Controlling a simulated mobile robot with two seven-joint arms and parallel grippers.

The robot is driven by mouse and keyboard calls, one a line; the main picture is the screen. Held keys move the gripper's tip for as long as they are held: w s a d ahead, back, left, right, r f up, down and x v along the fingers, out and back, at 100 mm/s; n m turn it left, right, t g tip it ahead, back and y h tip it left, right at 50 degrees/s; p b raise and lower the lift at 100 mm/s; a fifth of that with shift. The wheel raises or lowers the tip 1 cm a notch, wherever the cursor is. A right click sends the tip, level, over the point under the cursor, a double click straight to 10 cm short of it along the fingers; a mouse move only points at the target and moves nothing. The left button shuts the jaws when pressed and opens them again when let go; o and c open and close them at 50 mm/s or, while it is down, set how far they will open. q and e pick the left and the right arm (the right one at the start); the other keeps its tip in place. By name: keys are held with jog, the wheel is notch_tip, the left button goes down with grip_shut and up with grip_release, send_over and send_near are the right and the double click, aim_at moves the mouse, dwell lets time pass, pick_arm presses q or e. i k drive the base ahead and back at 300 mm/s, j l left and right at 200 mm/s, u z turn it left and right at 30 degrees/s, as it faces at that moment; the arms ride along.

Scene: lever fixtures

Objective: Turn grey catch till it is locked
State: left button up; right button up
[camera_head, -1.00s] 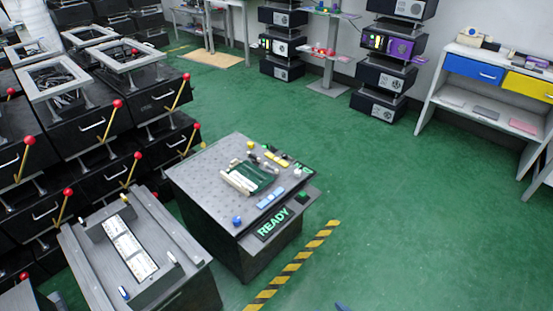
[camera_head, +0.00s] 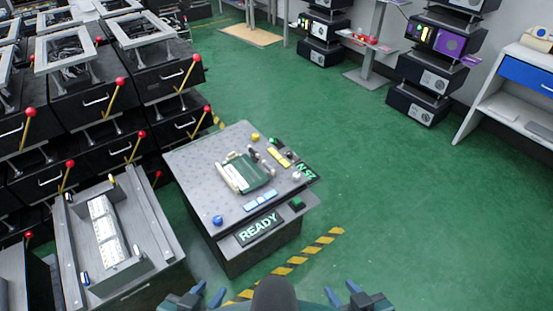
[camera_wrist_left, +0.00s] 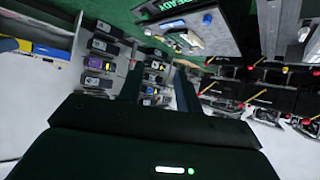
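A grey-topped workstation (camera_head: 200,160) with a READY sign (camera_head: 259,229) stands mid-view in the head view. On it are a green board (camera_head: 247,174) with pale bars, a blue knob (camera_head: 217,220), a yellow knob (camera_head: 255,137) and several small parts. I cannot tell which small part is the grey catch, or its position. My left gripper (camera_head: 207,292) and right gripper (camera_head: 343,291) show at the bottom edge, fingers apart, empty, and clear of the workstation. The left wrist view shows the left fingers apart, with the READY sign (camera_wrist_left: 180,5) beyond.
Black drawer units with red-knobbed yellow levers (camera_head: 115,95) fill the left. A grey bench (camera_head: 140,220) stands close left of the workstation. Yellow-black floor tape (camera_head: 300,258) runs in front. Green floor (camera_head: 400,190) is free to the right.

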aim_at(268, 169)
jog(key=i+l, duration=0.15)
jog(key=l, duration=0.2)
jog(key=i+l+u, duration=0.15)
jog(key=l, duration=0.2)
jog(key=i+l, duration=0.1)
jog(key=l, duration=0.25)
jog(key=i+l, duration=0.2)
jog(key=i, duration=0.2)
jog(key=i+l+u, duration=0.1)
jog(key=i, duration=0.25)
jog(key=i+l+u, duration=0.1)
jog(key=i+l, duration=0.2)
jog(key=i, duration=0.1)
